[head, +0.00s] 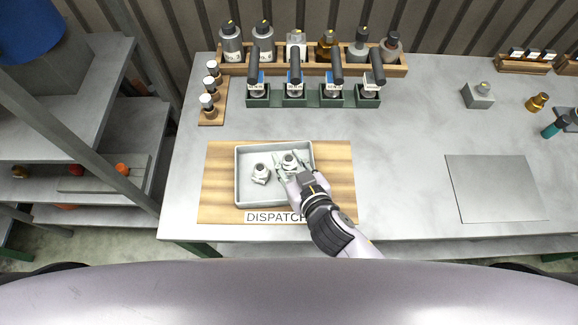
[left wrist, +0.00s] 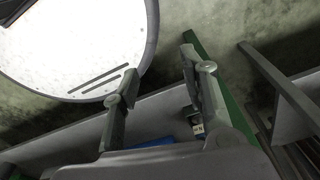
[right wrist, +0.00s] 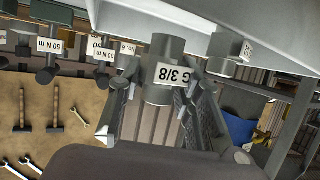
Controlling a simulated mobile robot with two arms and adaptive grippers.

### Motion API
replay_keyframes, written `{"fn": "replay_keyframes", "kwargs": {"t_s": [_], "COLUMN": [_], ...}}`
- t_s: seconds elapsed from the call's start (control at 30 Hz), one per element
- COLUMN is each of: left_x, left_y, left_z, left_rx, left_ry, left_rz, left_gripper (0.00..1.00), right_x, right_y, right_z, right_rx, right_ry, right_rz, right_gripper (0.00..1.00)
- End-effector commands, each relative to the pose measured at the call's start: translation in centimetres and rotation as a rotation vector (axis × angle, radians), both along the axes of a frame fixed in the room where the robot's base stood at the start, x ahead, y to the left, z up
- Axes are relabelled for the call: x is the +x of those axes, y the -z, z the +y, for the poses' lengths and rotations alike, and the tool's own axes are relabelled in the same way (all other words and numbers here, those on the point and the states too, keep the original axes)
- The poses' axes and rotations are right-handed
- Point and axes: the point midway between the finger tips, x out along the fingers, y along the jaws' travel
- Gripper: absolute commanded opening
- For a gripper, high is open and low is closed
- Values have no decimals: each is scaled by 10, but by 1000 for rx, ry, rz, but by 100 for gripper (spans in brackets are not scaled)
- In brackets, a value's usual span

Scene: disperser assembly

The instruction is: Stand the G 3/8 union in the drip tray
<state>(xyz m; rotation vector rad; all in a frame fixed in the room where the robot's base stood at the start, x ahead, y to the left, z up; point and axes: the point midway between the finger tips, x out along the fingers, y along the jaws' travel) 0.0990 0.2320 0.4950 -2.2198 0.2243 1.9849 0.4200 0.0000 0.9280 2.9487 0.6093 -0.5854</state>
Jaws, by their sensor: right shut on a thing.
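The G 3/8 union (head: 289,159) is a grey metal fitting, upright inside the drip tray (head: 239,193) toward its right side. My right gripper (head: 285,168) is shut on it. In the right wrist view, the union (right wrist: 163,50) sits between the fingers with its "G 3/8" label facing me. I cannot tell whether its base touches the tray floor. A second, similar union (head: 260,174) stands in the tray to the left, apart from it. My left gripper (left wrist: 160,75) shows only in the left wrist view, open and empty, away from the worktop.
The tray lies on a wooden board (head: 217,216) marked "DISPATCH". Behind it stand several torque tools in a green rack (head: 313,97) and bottles in a wooden rack (head: 398,67). Small bottles (head: 207,104) stand at the left. The worktop right of the board is clear up to a grey mat (head: 495,188).

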Motion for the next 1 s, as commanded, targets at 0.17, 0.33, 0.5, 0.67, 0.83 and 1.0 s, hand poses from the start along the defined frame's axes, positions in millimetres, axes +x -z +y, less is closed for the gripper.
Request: {"fn": "replay_keyframes", "kwargs": {"t_s": [0.17, 0.33, 0.5, 0.67, 0.83, 1.0], "left_x": [-4, -11, -14, -14, -14, -14], "left_y": [3, 4, 4, 7, 7, 6], "left_z": [1, 2, 4, 4, 4, 4], "left_rx": [1, 4, 6, 6, 5, 5], "left_ry": [0, -1, -1, -1, -2, -2], "left_rz": [6, 17, 21, 21, 21, 21], "left_gripper": [40, 40, 40, 40, 40, 40], "right_x": [0, 0, 0, 0, 0, 0], "right_y": [27, 34, 33, 37, 37, 37], "right_z": [0, 0, 0, 0, 0, 0], "right_rx": [-1, 1, 1, 0, 0, -1], "right_ry": [1, -1, 0, 0, 0, 0], "right_rz": [2, 1, 0, 2, 3, 2], "right_gripper": [0, 0, 0, 34, 45, 53]}}
